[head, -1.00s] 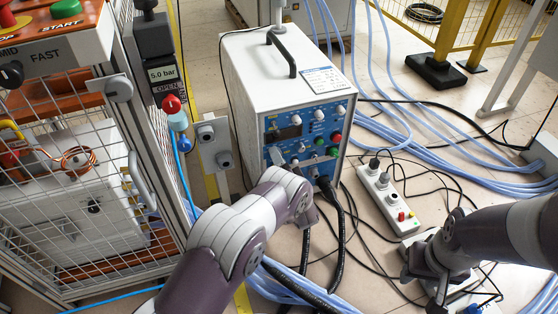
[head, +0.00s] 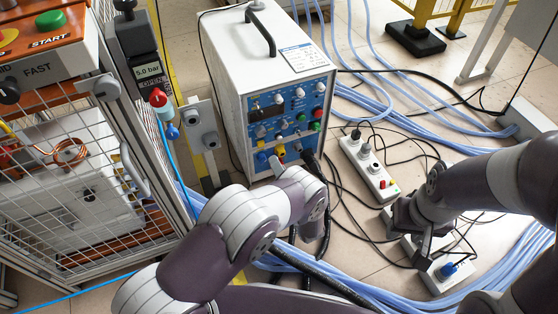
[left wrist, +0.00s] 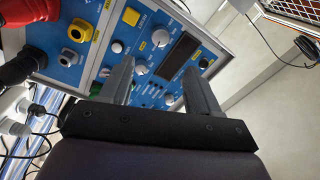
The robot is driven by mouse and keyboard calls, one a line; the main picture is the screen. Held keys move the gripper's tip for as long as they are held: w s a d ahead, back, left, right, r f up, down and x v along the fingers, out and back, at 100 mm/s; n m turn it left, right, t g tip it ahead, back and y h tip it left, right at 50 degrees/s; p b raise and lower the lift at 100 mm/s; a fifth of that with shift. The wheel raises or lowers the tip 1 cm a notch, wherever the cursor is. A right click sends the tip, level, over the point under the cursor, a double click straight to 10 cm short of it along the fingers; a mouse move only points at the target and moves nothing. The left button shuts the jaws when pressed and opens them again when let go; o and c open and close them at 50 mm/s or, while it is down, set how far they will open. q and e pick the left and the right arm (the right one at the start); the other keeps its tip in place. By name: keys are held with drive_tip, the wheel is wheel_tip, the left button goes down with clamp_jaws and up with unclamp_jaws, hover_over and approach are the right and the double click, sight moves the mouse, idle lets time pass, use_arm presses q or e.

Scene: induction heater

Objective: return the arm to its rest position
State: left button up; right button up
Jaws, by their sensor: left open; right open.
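My left arm reaches in from the bottom of the head view, with its wrist before the lower front of the white and blue induction heater (head: 290,108). The left gripper's fingers are mostly hidden behind that wrist. In the left wrist view, the left gripper (left wrist: 160,85) is open and empty, its two grey fingers apart before the heater's blue panel (left wrist: 98,60). My right gripper (head: 425,255) is open near the power strips at the right; whether it touches one I cannot tell.
A mesh-walled cage (head: 70,190) with a copper coil stands left. A white power strip (head: 370,170) lies right of the heater. Black cables and blue hoses (head: 460,150) cover much of the floor. A thick red plug and black plug (left wrist: 20,68) sit close to the left gripper.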

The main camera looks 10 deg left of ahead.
use_arm(q)
drive_tip(key=s+d+f+n+g+h+p, duration=0.25)
drive_tip(key=s+d+f+g+h, duration=0.25)
drive_tip(key=d+f+g+h, duration=0.3)
drive_tip(key=s+a+r+n+g+h+p, duration=0.1)
drive_tip(key=s+a+r+g+p, duration=0.2)
drive_tip(key=s+r, duration=0.6)
drive_tip(key=s+a+r+n+g, duration=0.15)
drive_tip(key=s+a+r, duration=0.35)
drive_tip(key=r, duration=0.7)
drive_tip(key=s+a+r+g+h+p, duration=0.1)
drive_tip(key=s+a+r+g+p, duration=0.1)
drive_tip(key=s+a+r+g, duration=0.65)
drive_tip(key=w+r+t+p, duration=0.1)
drive_tip(key=r+t+p, duration=0.2)
drive_tip(key=r+p, duration=1.6)
drive_tip(key=w+d+r+n+t+p, duration=0.1)
drive_tip(key=r+t+p, duration=0.3)
drive_tip(key=r+p, duration=1.6)
wheel_tip(320, 180, up, 6)
drive_tip(key=shift+w+d+r+n, duration=0.25)
drive_tip(key=shift+w+n, duration=0.05)
drive_tip(key=shift+w, duration=0.35)
